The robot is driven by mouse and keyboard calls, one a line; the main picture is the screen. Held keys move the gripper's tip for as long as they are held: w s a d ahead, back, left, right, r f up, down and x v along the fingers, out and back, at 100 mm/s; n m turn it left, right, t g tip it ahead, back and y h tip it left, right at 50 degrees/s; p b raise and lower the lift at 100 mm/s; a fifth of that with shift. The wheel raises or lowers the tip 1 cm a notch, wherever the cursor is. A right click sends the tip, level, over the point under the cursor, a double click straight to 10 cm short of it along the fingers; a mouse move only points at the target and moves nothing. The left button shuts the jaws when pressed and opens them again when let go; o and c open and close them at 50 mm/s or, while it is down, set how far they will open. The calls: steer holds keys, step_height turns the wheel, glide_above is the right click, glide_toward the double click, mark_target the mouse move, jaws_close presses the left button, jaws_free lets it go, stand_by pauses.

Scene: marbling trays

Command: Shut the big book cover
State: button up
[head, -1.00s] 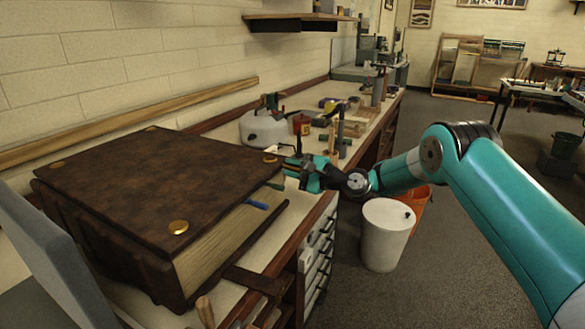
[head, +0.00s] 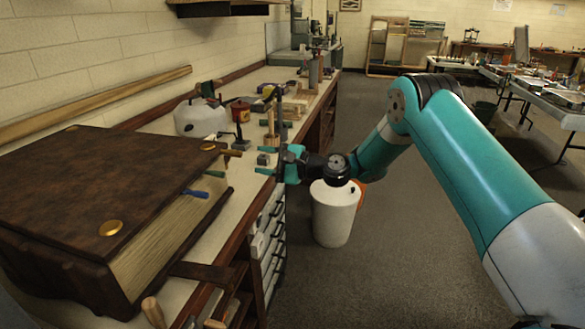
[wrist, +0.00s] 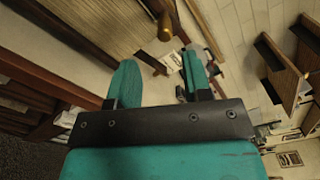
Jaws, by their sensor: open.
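The big book (head: 90,185) lies on the workbench at the left of the head view. Its dark brown cover, with brass corner studs, lies flat over the cream page block (head: 165,235), looking closed. A strap (head: 203,271) sticks out from its lower side toward the bench front. My gripper (head: 265,161) is open and empty, to the right of the book and apart from it, over the bench's front edge. In the wrist view, the two teal fingers (wrist: 160,80) are spread, with the pages (wrist: 95,22) beyond them at upper left.
A blue-handled tool (head: 195,193) shows at the book's page side. A white kettle-like pot (head: 200,117), a red can (head: 240,110) and several small tools stand on the bench behind. A white bin (head: 334,215) stands on the floor below my arm.

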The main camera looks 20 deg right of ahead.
steer(key=b+v, duration=0.2)
steer(key=v, duration=0.6)
steer(key=shift+f, duration=0.1)
